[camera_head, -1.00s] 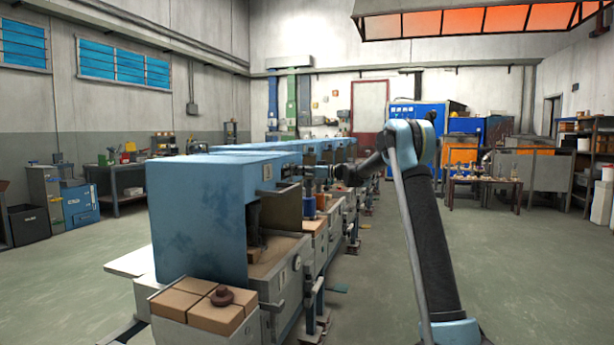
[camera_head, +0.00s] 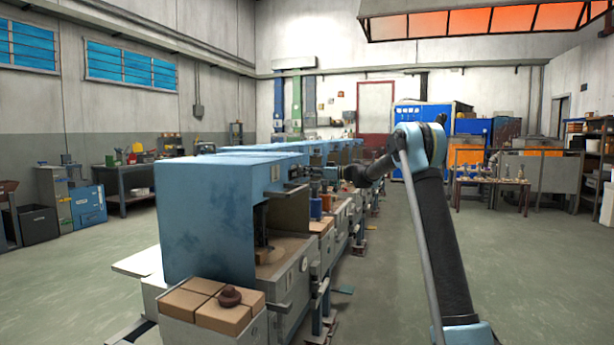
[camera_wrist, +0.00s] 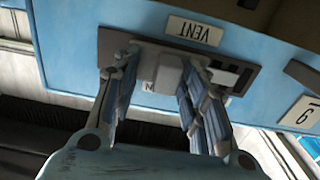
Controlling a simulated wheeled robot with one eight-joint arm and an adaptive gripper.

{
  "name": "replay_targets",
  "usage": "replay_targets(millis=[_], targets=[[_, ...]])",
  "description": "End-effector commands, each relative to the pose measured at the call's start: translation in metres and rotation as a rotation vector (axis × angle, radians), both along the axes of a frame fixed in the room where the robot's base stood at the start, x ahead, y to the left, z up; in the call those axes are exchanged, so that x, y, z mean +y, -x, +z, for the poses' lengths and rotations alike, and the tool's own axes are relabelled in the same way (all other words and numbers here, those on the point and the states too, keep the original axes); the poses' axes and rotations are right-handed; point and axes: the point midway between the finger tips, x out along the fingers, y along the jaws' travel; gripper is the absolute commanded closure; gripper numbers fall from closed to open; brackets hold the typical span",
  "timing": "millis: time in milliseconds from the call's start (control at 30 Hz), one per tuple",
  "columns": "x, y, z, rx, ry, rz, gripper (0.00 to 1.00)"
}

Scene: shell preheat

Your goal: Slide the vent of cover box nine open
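In the wrist view, cover box nine (camera_wrist: 75,25) is a light blue panel seen upside down, with a number plate (camera_wrist: 300,112) at the right that reads 9. A VENT label (camera_wrist: 194,31) sits above a grey vent slide plate (camera_wrist: 125,50). A pale grey knob (camera_wrist: 168,74) stands on the plate, with a dark slotted opening (camera_wrist: 232,72) to its right. My gripper (camera_wrist: 163,58) is open, with one finger on each side of the knob. The right finger is close to it; contact is unclear. In the head view my gripper is small and hard to make out.
In the head view a row of blue cover boxes (camera_head: 205,215) on grey machines recedes from the near left. Green floor (camera_head: 540,270) is clear at the right.

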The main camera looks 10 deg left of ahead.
Motion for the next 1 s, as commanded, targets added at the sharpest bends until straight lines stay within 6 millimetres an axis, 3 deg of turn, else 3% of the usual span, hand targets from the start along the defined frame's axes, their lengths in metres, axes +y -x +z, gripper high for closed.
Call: replay_targets(millis=[600, 1000], targets=[[-0.101, 0.013, -0.001, 0.001, 0.0, -0.005, 0.6], [-0.115, 0.015, -0.002, 0.001, 0.0, -0.003, 0.6]])
